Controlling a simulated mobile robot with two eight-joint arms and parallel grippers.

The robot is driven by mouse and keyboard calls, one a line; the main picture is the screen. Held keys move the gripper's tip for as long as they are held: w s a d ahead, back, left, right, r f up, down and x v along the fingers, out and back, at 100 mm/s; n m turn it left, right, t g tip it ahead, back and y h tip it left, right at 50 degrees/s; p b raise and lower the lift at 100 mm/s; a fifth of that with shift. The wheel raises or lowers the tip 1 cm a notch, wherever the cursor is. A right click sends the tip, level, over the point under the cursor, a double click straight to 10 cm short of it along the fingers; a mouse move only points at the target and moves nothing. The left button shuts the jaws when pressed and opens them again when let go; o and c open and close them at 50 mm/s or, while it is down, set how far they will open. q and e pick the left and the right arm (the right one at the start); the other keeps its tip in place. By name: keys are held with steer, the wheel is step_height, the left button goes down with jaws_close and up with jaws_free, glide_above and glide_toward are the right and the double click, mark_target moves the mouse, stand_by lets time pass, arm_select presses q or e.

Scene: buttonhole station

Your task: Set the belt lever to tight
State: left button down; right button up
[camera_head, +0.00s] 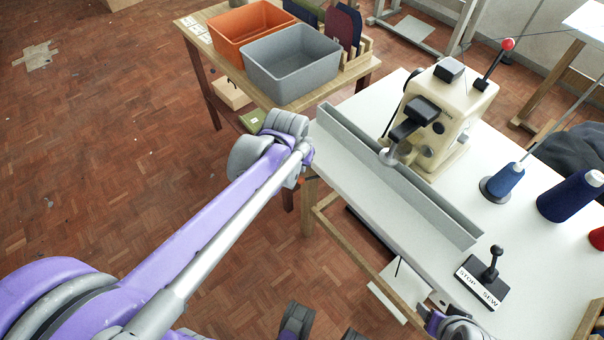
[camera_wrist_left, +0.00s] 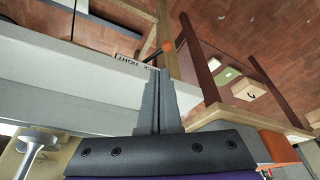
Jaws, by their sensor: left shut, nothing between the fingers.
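The belt lever shows in the left wrist view as a thin dark stick with an orange knob (camera_wrist_left: 168,46). It stands at a label plate (camera_wrist_left: 138,62) on the edge of the white table; the word TIGHT reads upside down, the rest is partly covered. My left gripper (camera_wrist_left: 158,75) is shut and empty, its fingertips right beside the lever and label; I cannot tell whether they touch the lever. In the head view my left wrist (camera_head: 270,148) is at the table's left corner and hides the lever.
The white table (camera_head: 350,185) carries a grey fence (camera_head: 400,180), a cream sewing machine (camera_head: 445,110), thread spools (camera_head: 503,182) and a STOP/SEW lever (camera_head: 493,262). A wooden table with orange (camera_head: 240,42) and grey bins (camera_head: 290,75) stands behind. Open floor lies left.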

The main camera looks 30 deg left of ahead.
arm_select(q)
steer(key=w+a+f, duration=0.1)
steer(key=w, duration=0.1)
steer(key=w+a+f+b, duration=0.1)
steer(key=f, duration=0.1)
steer(key=shift+w+f, duration=0.3)
steer(key=shift+w, duration=0.05)
arm_select(e)
steer(key=f, duration=0.2)
steer(key=shift+w+a+f, duration=0.25)
steer(key=shift+a+f, duration=0.05)
steer(key=shift+f, duration=0.05)
arm_select(q)
steer(key=b+x, duration=0.3)
steer(key=x, duration=0.7)
arm_select(e)
step_height(320, 180, down, 4)
steer(key=shift+w+r, duration=0.15)
steer(key=shift+r, duration=0.05)
arm_select(q)
steer(key=shift+s+d, duration=0.1)
steer(key=shift+s, duration=0.05)
arm_select(e)
steer(key=shift+w+a, duration=0.1)
steer(key=shift+a, duration=0.05)
